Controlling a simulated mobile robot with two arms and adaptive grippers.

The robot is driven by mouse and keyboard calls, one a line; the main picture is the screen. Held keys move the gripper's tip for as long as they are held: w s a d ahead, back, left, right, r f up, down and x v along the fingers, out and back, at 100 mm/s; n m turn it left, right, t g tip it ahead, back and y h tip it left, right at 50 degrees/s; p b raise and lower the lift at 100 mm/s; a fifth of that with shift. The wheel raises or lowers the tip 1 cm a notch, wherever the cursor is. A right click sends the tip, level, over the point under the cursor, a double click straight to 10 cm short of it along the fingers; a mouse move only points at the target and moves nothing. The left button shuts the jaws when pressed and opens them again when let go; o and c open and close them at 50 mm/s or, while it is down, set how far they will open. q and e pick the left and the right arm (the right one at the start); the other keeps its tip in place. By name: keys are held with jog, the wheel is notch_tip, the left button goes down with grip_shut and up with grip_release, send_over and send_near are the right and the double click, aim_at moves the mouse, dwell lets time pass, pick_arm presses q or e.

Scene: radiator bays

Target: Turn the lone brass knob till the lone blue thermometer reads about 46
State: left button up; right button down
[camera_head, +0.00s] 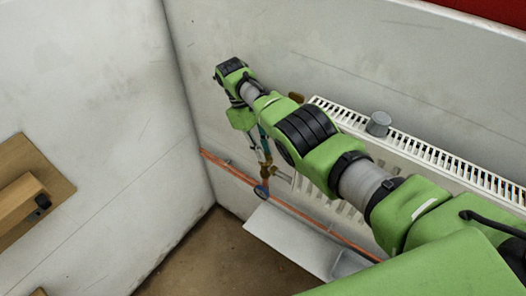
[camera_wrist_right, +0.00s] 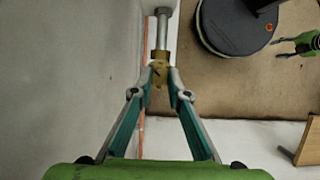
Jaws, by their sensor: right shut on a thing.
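My right gripper (camera_head: 264,151) reaches down to the pipework at the left end of the radiator. In the right wrist view its fingertips (camera_wrist_right: 160,77) are closed on the brass knob (camera_wrist_right: 159,71), which sits at the end of a grey metal stem. In the head view only a little of the brass (camera_head: 266,167) shows below the fingers. The blue thermometer (camera_head: 262,191) is a small round dial on the copper pipe, just below the gripper; its reading is too small to make out. A green part with dark prongs at the right of the wrist view may be my left gripper, but its jaws are unclear.
The white radiator (camera_head: 420,150) runs along the wall, with a grey cup-like object (camera_head: 378,123) on top. A copper pipe (camera_head: 310,219) runs low along the wall above a pale tray-like panel (camera_head: 290,243). A wooden piece (camera_head: 22,200) stands at left. Brown floor is open.

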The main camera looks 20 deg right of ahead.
jog(key=c, duration=2)
grip_release()
jog(key=shift+o, duration=0.2)
jog(key=shift+r, duration=0.1)
